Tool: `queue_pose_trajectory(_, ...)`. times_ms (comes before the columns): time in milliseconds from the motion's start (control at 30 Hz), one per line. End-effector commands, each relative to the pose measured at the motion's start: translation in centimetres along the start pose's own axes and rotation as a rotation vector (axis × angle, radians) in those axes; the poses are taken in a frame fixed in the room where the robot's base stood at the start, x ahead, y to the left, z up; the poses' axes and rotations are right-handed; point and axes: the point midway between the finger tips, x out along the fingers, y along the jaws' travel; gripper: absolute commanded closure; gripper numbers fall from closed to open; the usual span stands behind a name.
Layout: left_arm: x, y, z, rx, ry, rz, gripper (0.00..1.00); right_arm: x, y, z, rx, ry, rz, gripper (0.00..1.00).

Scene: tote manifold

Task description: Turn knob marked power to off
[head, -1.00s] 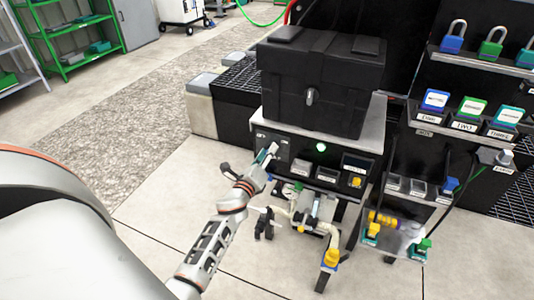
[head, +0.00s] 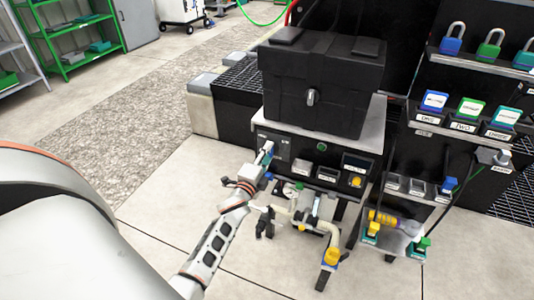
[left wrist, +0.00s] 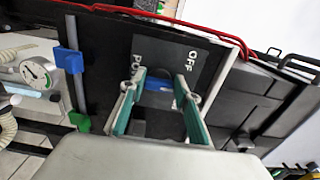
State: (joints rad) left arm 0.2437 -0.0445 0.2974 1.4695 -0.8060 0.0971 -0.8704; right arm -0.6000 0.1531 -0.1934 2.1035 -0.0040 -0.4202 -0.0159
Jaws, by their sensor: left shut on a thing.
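The front panel (head: 300,151) of the black bench unit stands ahead, with a dark plate at its left end. In the left wrist view this plate (left wrist: 190,45) carries the word OFF and a second word, partly hidden, starting with "PO". My left gripper (head: 264,155) is at that plate. In the left wrist view its green-padded fingers (left wrist: 160,108) are shut on the power knob (left wrist: 158,85), which shows as a blue part between them. The knob's pointer is mostly hidden, so its exact setting cannot be read. My right gripper is not in view.
A round indicator light (head: 322,147) sits right of the plate and looks unlit. A yellow knob (head: 355,181) is farther right. A black case (head: 320,85) stands on top. Pipes with a gauge (left wrist: 36,72) and blue and green handles are below the panel.

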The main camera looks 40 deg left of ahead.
Motion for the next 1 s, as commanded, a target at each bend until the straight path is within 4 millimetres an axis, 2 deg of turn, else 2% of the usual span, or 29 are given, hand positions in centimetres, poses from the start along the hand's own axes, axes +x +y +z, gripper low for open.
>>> queue_pose_trajectory(600, 0.03, 0.14, -0.12, -0.559, 0.000, -0.001, 0.90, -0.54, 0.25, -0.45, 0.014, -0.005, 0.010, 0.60)
queue_pose_trajectory(800, 0.02, 0.29, -0.17, -0.684, 0.000, 0.000, 0.90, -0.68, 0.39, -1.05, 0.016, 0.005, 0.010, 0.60)
queue_pose_trajectory(1000, 0.00, 0.40, -0.20, -0.761, 0.000, 0.000, 0.90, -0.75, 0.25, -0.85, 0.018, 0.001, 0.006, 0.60)
